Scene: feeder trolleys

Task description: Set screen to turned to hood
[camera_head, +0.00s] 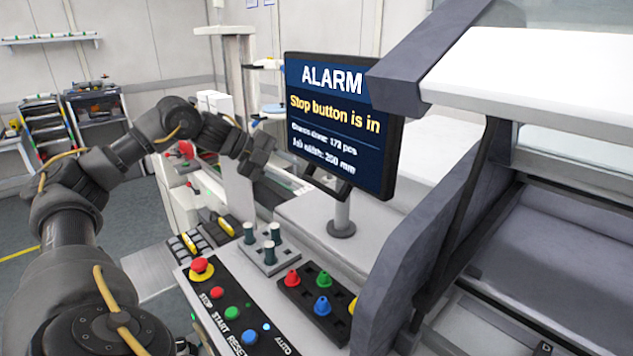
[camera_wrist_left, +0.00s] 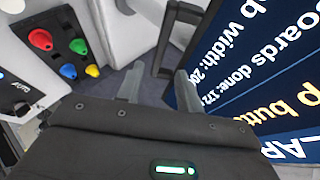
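The screen (camera_head: 345,135) stands on a short post on the machine. It reads "ALARM, Stop button is in" and faces toward me, slightly left. A dark handle (camera_head: 322,184) sticks out at its lower left edge. The hood (camera_head: 400,230) is at the right, in front of the screen's right edge. My left gripper (camera_head: 259,170) is left of the screen, apart from it. In the left wrist view, its two fingers (camera_wrist_left: 158,88) are open with nothing between them; the handle (camera_wrist_left: 165,45) lies just beyond them, beside the screen (camera_wrist_left: 255,60). My right gripper is not in view.
The button panel (camera_head: 268,312) with a red stop button (camera_head: 201,268) lies in front.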

